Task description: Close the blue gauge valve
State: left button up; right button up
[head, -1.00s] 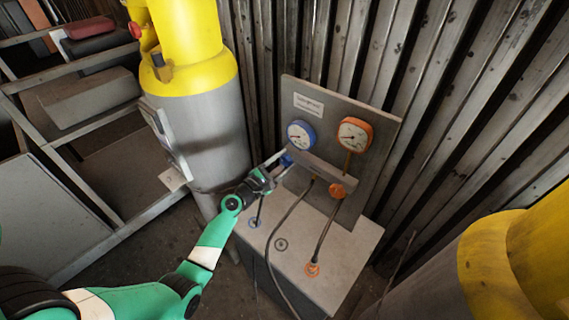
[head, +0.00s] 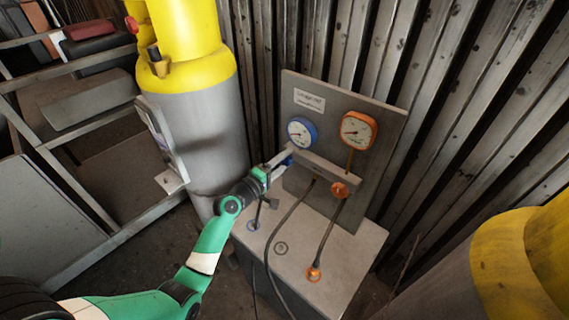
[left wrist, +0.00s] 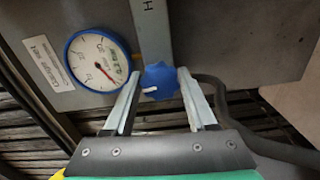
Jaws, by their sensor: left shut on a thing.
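The blue gauge valve knob (left wrist: 160,82) sits below the blue-rimmed gauge on the grey panel. In the left wrist view it lies between the two fingertips of my left gripper (left wrist: 157,84), which is shut on it. A white mark shows on the knob's left side. In the head view the left gripper (head: 281,164) reaches the panel from the left, and the knob (head: 288,158) is partly hidden by the fingers. The blue gauge (head: 301,132) also shows in the left wrist view (left wrist: 97,61), with a red needle. My right gripper is not in view.
An orange gauge (head: 357,130) and an orange valve knob (head: 339,190) are to the right on the same panel (head: 385,165). Hoses run down over the grey box (head: 345,248). A yellow-topped cylinder (head: 195,130) stands left, and another yellow object (head: 520,255) is at lower right.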

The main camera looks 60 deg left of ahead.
pick_arm(q)
jog(key=shift+m, duration=0.6)
jog(key=o, duration=1.4)
jog(key=shift+s+d, duration=0.15)
jog(key=shift+s, duration=0.35)
jog(key=v, duration=1)
jog(key=shift+s+d+p, duration=0.2)
jog(key=shift+s+p, duration=0.05)
jog(key=shift+p, duration=0.05)
